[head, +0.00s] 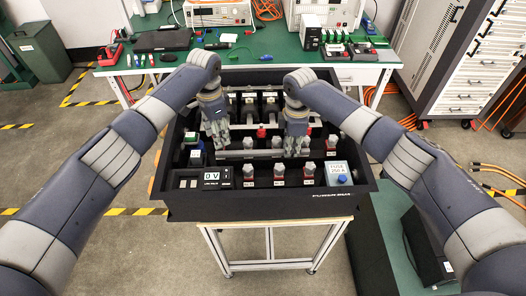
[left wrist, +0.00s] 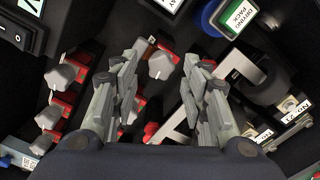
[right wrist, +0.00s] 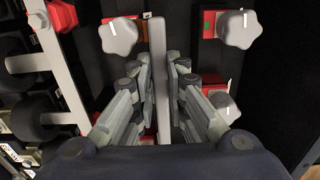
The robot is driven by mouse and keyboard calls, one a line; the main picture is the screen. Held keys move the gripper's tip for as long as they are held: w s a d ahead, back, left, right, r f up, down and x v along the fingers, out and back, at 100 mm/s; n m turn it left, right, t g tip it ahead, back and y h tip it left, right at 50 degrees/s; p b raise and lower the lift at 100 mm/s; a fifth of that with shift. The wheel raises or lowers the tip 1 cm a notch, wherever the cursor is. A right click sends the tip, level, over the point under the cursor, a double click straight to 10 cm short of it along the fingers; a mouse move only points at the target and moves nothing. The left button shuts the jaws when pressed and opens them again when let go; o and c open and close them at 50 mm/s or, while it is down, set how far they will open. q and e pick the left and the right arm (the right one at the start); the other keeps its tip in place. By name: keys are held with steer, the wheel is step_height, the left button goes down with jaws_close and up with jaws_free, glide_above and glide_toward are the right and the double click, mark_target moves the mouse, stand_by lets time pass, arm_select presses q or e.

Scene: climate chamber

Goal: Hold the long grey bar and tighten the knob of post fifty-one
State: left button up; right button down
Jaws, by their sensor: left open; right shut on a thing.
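The long grey bar (head: 250,154) runs crosswise in the black box in the head view. My right gripper (head: 297,152) is shut on it; in the right wrist view the bar (right wrist: 158,65) stands between the closed fingers (right wrist: 160,95). My left gripper (head: 218,145) is open over the left part of the box. In the left wrist view a grey knob (left wrist: 161,66) on a red post lies beyond and between the open fingers (left wrist: 160,95), apart from them. I cannot tell which knob belongs to post fifty-one; its label is not readable.
More grey knobs on red posts stand nearby (right wrist: 119,37), (left wrist: 60,75). A front row of knobs (head: 279,170) lies between the voltage display (head: 211,177) and the fuse box (head: 339,173). The black box wall (head: 260,205) surrounds everything. A green bench (head: 270,48) stands behind.

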arm_select(q)
steer(key=shift+f, duration=0.85)
steer(key=n, duration=2.4)
